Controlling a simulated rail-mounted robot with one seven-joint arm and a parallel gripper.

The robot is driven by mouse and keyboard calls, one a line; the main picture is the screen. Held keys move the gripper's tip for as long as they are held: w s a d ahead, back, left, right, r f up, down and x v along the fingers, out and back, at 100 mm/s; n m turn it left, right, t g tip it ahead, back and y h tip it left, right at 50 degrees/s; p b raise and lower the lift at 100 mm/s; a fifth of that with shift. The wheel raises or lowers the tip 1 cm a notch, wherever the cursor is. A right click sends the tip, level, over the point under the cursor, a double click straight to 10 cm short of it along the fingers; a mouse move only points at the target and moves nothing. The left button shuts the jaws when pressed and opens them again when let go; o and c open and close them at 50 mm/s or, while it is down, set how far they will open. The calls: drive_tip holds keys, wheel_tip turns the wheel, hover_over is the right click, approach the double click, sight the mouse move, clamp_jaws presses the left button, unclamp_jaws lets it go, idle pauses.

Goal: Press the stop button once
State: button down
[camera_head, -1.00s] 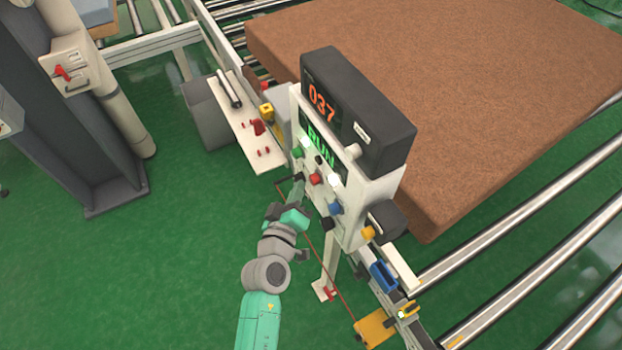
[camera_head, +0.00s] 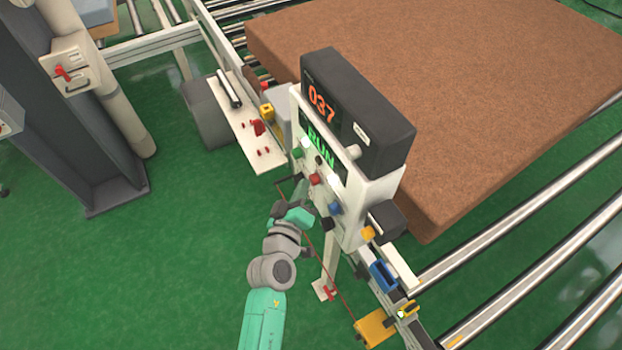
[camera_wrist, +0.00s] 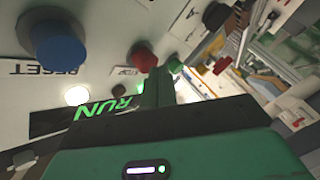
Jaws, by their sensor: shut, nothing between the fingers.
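The control panel (camera_head: 352,200) is a white upright box with several coloured buttons. A red button (camera_head: 315,179), likely the stop button, is on its face between a green button (camera_head: 298,153) and a blue button (camera_head: 335,208). My gripper (camera_head: 300,190) is shut and empty, close to the panel face. In the wrist view my fingertips (camera_wrist: 158,80) are right beside the red button and overlap its edge; I cannot tell whether they touch it.
The black display (camera_head: 355,110) on top shows 037, and a green RUN sign glows below. A blue button labelled RESET (camera_wrist: 58,45) is left in the wrist view. A brown mattress (camera_head: 450,90) lies on rollers behind the panel.

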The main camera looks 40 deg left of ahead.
drive_tip(key=shift+w+d, duration=0.3)
drive_tip(key=shift+w, duration=0.35)
idle(0.5)
idle(0.4)
drive_tip(key=shift+s+a+b, duration=0.2)
drive_tip(key=shift+s+a, duration=0.05)
drive_tip(key=shift+s, duration=0.35)
drive_tip(key=shift+s+a+b, duration=0.2)
drive_tip(key=shift+s+a, duration=0.05)
drive_tip(key=shift+s, duration=0.3)
drive_tip(key=s+b, duration=0.1)
drive_tip(key=s+a, duration=0.1)
drive_tip(key=s, duration=0.1)
drive_tip(key=s+a+b, duration=0.1)
drive_tip(key=shift+s+b, duration=0.3)
drive_tip(key=shift+b, duration=0.05)
